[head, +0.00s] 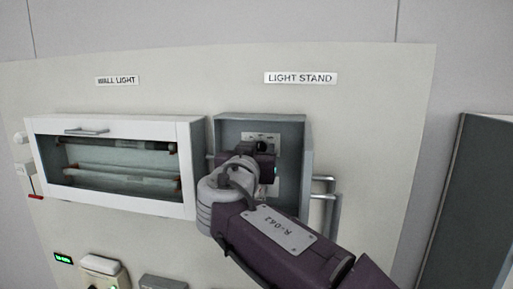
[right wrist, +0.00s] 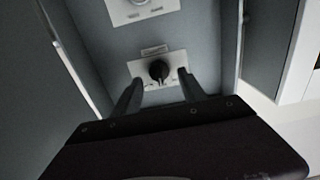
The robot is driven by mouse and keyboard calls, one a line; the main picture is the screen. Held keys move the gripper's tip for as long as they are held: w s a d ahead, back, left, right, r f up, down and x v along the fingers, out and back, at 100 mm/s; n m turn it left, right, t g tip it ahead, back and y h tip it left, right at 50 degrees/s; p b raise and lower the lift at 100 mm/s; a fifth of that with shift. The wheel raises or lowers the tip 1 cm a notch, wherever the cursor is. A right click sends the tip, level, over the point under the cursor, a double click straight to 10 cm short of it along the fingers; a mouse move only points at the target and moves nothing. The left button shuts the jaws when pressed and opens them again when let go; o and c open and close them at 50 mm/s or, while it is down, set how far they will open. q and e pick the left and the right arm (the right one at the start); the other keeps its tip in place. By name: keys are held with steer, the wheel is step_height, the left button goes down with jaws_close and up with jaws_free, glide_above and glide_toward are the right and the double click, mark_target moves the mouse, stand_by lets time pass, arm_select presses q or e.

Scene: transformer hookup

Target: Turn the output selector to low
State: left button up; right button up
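A round black knob (right wrist: 158,70) sits on a white plate (right wrist: 143,68) inside a grey box, seen in the right wrist view. I take it as the output selector; its markings are too small to read. My right gripper (right wrist: 159,77) is open, with one finger on each side of the knob and a visible gap to it. In the head view my right arm reaches into the grey box (head: 292,130) under the "LIGHT STAND" label (head: 300,78) and covers most of its inside. My left gripper is not in view.
A second white plate with a round fitting (right wrist: 140,8) is near the wrist view's top. The box walls stand close on both sides. A white-framed glass cabinet (head: 188,165) is left of the box. Metal handles (head: 328,183) stick out at its right. A dark cabinet (head: 475,200) stands far right.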

steer(key=c, duration=0.5)
steer(key=shift+w, duration=0.25)
jaws_close()
steer(key=shift+d+f, duration=0.1)
